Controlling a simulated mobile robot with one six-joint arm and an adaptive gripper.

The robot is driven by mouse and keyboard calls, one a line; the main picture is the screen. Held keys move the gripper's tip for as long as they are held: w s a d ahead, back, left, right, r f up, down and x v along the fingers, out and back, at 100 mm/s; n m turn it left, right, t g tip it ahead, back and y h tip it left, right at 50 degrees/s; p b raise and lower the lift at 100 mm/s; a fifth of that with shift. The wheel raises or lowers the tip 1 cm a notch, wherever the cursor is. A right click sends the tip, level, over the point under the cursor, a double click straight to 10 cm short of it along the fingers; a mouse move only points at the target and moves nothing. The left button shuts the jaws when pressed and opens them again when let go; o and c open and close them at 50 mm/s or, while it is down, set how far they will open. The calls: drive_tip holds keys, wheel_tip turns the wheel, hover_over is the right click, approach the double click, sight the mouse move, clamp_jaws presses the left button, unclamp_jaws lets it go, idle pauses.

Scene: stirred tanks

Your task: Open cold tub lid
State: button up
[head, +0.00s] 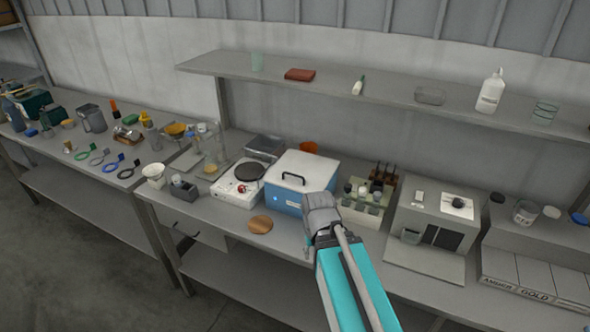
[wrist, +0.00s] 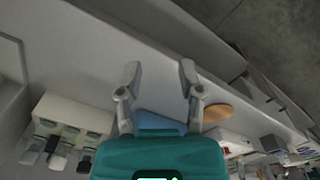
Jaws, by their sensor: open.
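The cold tub (head: 286,203) is a blue box on the bench with a white lid (head: 312,171) lying shut on top. A black bar handle (head: 292,178) stands on the lid. My gripper (head: 320,206) shows in front of the tub's right front corner and hides part of it. In the wrist view my gripper (wrist: 159,74) has its two fingers spread with nothing held between them. A piece of the tub's blue side (wrist: 160,118) shows between the finger bases. The lid handle is not seen in the wrist view. I cannot tell whether the gripper touches the tub.
A hot plate (head: 236,190) stands left of the tub. A rack of bottles (head: 361,206) stands close on its right. A round wooden disc (head: 260,224) lies in front. A shelf (head: 330,84) runs above and behind. The bench's front strip is mostly clear.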

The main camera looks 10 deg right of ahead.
drive_tip(key=w+r+n+p, duration=0.3)
drive_tip(key=w+r+p, duration=0.4)
drive_tip(key=w, duration=0.3)
drive_tip(key=w+r+n+g+p, duration=0.1)
drive_tip(key=w+r+n+p, duration=0.3)
drive_tip(key=w+r+p, duration=0.3)
drive_tip(key=w+r+n+y+p, duration=0.1)
drive_tip(key=w+r+n+p, duration=0.2)
drive_tip(key=w+r+p, duration=0.4)
drive_tip(key=w+d, duration=0.1)
drive_tip(key=w, duration=0.6)
drive_tip(key=shift+w+r+n+g, duration=0.3)
drive_tip(key=shift+n+g, duration=0.1)
drive_tip(key=shift+f, duration=0.2)
drive_tip(key=f+b, duration=0.4)
drive_tip(key=s+a+f+b, duration=0.1)
drive_tip(key=f+b, duration=0.3)
drive_tip(key=b, duration=0.1)
drive_tip(key=s+f+b, duration=0.1)
drive_tip(key=f+b, duration=0.3)
drive_tip(key=f, duration=0.1)
drive_tip(key=shift+s+a+f, duration=0.1)
drive_tip(key=shift+a, duration=0.25)
clamp_jaws()
